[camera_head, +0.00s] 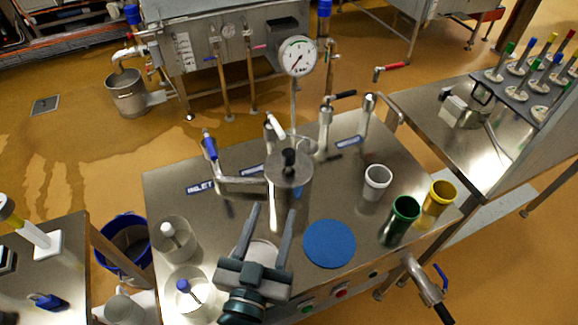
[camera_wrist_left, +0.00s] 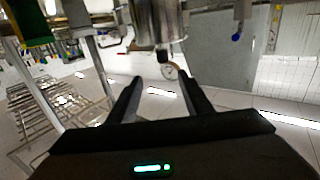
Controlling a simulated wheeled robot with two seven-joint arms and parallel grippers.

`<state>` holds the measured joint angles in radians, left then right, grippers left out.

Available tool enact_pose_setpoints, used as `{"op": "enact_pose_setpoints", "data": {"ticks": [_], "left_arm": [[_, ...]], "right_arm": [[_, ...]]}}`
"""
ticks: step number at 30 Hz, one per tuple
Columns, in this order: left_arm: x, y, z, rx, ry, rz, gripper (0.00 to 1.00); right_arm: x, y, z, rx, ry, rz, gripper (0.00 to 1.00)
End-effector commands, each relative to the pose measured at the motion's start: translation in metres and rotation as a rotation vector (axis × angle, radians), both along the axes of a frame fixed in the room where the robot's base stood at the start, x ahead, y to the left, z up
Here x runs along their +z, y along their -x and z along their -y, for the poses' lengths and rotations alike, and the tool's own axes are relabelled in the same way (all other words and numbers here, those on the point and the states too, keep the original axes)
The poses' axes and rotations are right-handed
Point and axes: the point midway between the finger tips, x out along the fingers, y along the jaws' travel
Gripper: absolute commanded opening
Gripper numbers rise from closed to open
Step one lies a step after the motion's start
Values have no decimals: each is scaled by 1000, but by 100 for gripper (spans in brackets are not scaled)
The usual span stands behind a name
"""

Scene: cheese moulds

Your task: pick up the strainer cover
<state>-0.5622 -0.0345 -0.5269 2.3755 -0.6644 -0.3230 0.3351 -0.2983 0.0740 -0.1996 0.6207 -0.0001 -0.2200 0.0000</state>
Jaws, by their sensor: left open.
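The strainer cover appears to be the lid with a black knob (camera_head: 289,158) on top of the steel strainer cylinder (camera_head: 289,188) in the middle of the steel table. In the left wrist view the scene looks upside down, and the steel cylinder (camera_wrist_left: 161,25) hangs at top centre with its dark knob (camera_wrist_left: 162,55) pointing down. My left gripper (camera_head: 275,208) is open and empty, in front of the cylinder in the head view. Its open fingers (camera_wrist_left: 162,78) lie on either side of the knob's line in the wrist view, with a gap to it. My right gripper is out of view.
A blue disc (camera_head: 329,243) lies right of my gripper. White (camera_head: 377,182), green (camera_head: 401,219) and yellow (camera_head: 438,197) cups stand on the table's right. Two clear beakers (camera_head: 175,240) stand at left. A dial gauge (camera_head: 298,57) and pipes rise behind the cylinder.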

Motion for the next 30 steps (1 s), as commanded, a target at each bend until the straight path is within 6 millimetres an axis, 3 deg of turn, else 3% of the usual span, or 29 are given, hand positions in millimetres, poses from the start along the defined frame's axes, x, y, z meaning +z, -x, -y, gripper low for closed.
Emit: {"op": "enact_pose_setpoints", "data": {"ticks": [11, 30], "left_arm": [[3, -14, 3, 0, 0, 2, 46], [2, -108, 26, 0, -2, 0, 46]], "right_arm": [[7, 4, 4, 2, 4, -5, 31], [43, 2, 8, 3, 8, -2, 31]]}}
